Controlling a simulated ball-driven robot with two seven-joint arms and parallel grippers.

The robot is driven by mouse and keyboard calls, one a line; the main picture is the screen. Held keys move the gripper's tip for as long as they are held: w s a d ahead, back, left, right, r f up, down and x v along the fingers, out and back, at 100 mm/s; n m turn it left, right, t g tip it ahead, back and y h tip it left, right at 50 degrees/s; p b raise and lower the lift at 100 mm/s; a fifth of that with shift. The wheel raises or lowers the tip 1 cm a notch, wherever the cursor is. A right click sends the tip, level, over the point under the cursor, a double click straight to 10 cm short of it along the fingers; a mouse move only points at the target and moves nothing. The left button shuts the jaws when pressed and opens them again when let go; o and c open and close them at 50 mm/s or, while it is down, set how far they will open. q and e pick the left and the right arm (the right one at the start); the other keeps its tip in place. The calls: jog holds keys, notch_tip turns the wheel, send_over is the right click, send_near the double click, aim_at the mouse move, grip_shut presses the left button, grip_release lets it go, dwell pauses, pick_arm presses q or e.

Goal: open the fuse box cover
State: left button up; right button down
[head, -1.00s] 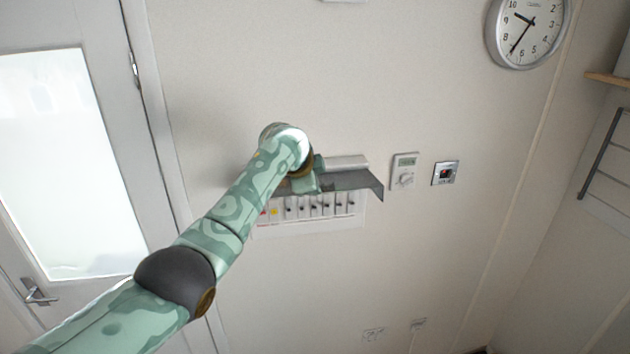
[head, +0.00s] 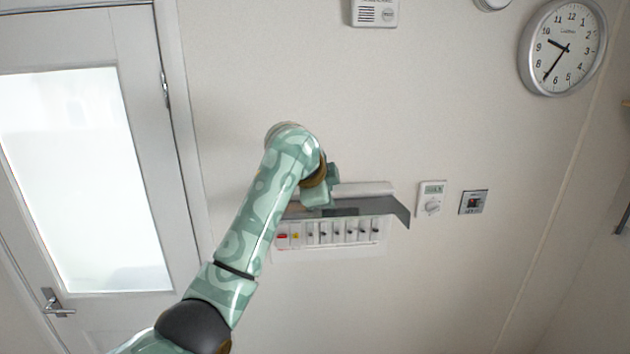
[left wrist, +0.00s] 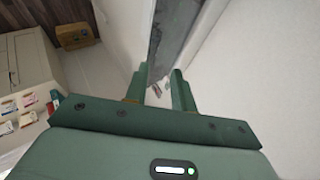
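The fuse box (head: 335,233) is on the wall, with a row of breakers showing, among them a red and a yellow one. Its grey see-through cover (head: 372,207) is swung up and juts out above the breakers. My left gripper (head: 318,198) is at the left part of the raised cover and hides some of it. In the left wrist view, the two fingers (left wrist: 158,92) are apart, and the cover (left wrist: 168,38) runs edge-on toward the gap, near one finger. I cannot tell whether they touch. My right gripper is in neither view.
A thermostat (head: 431,198) and a small wall switch (head: 473,202) are right of the fuse box. A clock (head: 563,47) and a white alarm unit (head: 375,12) are higher up. A door (head: 95,170) is at the left. The wall below the box is clear.

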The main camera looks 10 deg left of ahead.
pick_arm(q)
jog(key=v, duration=0.9)
jog(key=shift+s+d, duration=0.2)
jog(key=shift+d, duration=0.05)
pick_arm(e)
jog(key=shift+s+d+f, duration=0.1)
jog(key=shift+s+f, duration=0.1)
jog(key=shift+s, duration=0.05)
